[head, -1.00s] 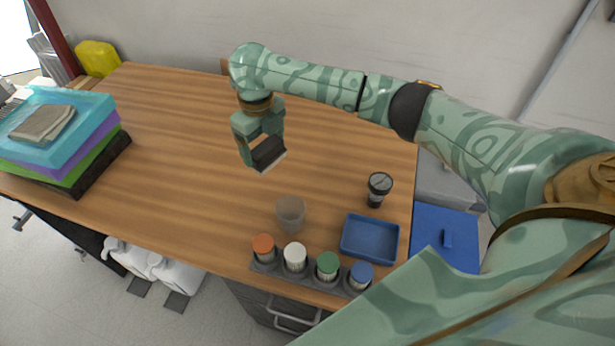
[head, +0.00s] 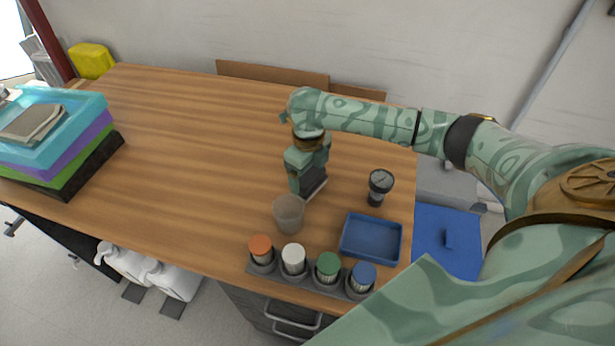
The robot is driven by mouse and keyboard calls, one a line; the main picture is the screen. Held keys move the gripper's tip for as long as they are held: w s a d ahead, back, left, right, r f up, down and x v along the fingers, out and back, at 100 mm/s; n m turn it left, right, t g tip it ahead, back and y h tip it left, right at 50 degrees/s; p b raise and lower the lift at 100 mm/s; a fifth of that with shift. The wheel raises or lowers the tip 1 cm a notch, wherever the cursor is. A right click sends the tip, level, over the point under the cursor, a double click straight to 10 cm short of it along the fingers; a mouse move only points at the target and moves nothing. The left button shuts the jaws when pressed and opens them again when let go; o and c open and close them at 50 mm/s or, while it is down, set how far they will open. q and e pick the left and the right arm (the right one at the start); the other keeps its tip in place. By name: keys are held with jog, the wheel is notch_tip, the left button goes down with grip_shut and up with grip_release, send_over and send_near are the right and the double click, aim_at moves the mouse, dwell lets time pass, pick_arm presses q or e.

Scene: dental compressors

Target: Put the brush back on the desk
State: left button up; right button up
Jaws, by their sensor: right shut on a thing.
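My right gripper (head: 308,184) comes in from the right, points down over the desk (head: 180,130) and is beside the back right of a translucent cup (head: 289,214). It is shut on a small dark thing with a pale lower edge, which I take to be the brush (head: 315,188). The gripper hides much of it, and I cannot tell whether it touches the desk. My left gripper is not in view.
A row of several coloured-lid jars (head: 294,260) stands at the front edge. A blue tray (head: 371,238) and a black gauge (head: 379,187) are to the right. The desk's left middle is clear.

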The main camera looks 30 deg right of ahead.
aim_at(308, 174)
jog(key=shift+f, duration=0.85)
jog(key=shift+r, duration=0.1)
jog(key=o, duration=1)
jog(key=shift+c, duration=0.2)
notch_tip(308, 174, up, 12)
jog(key=p, duration=0.4)
